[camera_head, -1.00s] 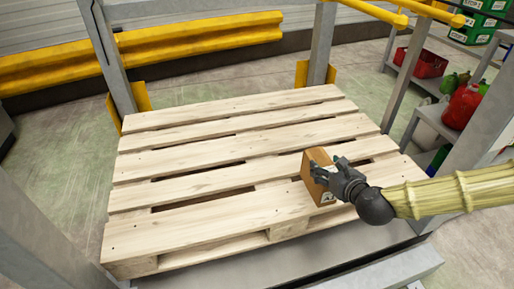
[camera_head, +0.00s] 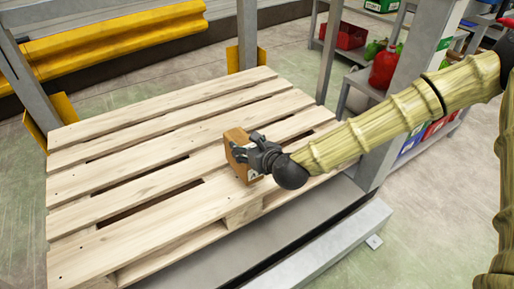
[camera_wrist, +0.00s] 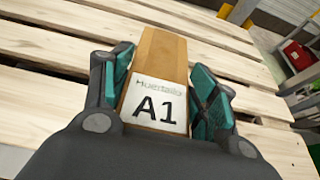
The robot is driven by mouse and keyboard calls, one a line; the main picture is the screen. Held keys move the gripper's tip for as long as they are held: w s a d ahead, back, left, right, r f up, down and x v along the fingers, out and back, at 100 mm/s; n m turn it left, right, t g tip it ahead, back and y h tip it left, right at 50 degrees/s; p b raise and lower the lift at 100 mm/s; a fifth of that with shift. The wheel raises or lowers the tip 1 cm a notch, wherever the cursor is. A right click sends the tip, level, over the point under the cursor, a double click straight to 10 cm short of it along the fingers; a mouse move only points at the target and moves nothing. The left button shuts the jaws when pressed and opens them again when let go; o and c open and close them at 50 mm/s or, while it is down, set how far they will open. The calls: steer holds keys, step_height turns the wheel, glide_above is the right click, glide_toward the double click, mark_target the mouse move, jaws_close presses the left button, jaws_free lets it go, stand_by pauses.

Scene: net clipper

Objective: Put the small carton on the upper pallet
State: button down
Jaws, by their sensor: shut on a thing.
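The small carton (camera_head: 241,153) is a brown box with a white label reading A1, clear in the wrist view (camera_wrist: 158,85). My gripper (camera_head: 255,153) is shut on it, with one teal-padded finger on each side in the wrist view (camera_wrist: 162,90). The upper pallet (camera_head: 130,190) is pale slatted wood. The carton is upright over the pallet's front right part, close to the slats. I cannot tell whether its base touches them, as its lower side is partly hidden.
Grey posts (camera_head: 247,35) with yellow guards stand around the pallet. A yellow barrier (camera_head: 115,40) runs behind it. A shelf with a red bin (camera_head: 345,35) and a red can (camera_head: 385,67) stands at right. The pallet's left part is clear.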

steer(key=a+f+b, duration=0.4)
steer(key=a, duration=0.5)
steer(key=shift+w+a, duration=0.25)
steer(key=shift+w, duration=0.15)
steer(key=shift+f, duration=0.15)
stand_by(0.3)
steer(key=shift+c, duration=1.6)
jaws_free()
steer(key=shift+s, duration=0.1)
steer(key=p+v, duration=0.3)
steer(key=v, duration=0.9)
steer(key=shift+f, duration=0.1)
